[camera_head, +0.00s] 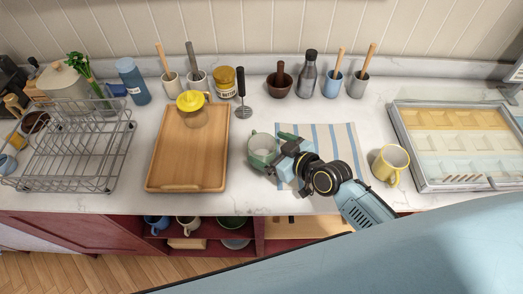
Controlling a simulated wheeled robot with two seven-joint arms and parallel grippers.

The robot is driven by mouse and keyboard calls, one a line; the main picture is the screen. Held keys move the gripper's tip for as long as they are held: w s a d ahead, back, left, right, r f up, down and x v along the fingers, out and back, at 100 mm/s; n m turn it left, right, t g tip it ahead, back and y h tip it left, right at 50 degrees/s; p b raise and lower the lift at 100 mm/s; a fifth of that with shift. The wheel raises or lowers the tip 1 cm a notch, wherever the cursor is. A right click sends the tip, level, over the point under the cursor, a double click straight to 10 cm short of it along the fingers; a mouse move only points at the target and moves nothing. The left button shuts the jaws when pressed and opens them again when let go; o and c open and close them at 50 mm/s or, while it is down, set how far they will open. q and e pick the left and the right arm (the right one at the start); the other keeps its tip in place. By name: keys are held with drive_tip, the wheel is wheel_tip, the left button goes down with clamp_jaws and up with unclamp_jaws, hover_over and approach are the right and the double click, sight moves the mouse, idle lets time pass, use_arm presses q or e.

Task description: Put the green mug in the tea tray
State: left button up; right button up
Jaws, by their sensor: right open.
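The green mug (261,146) stands upright on the counter, just left of the striped cloth. My right gripper (272,165) is open at the mug's lower right side and hides part of it. I cannot tell whether the fingers touch the mug. A wooden tray (186,160), which looks like the tea tray, lies flat to the left of the mug. A glass item with a yellow top (191,101) stands at its far end; the rest of the tray is bare. My left gripper is not in view.
A striped cloth (340,145) lies under my right arm. A yellow mug (389,166) stands to its right, before a large sectioned tray (408,150). A wire dish rack (75,155) is at left. Jars and utensil cups line the wall. Counter between wooden tray and green mug is clear.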

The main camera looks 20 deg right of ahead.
sight(254, 141)
drive_tip(key=x, duration=0.4)
drive_tip(key=shift+w+a, duration=0.1)
drive_tip(key=shift+a, duration=0.05)
drive_tip(key=c, duration=1.3)
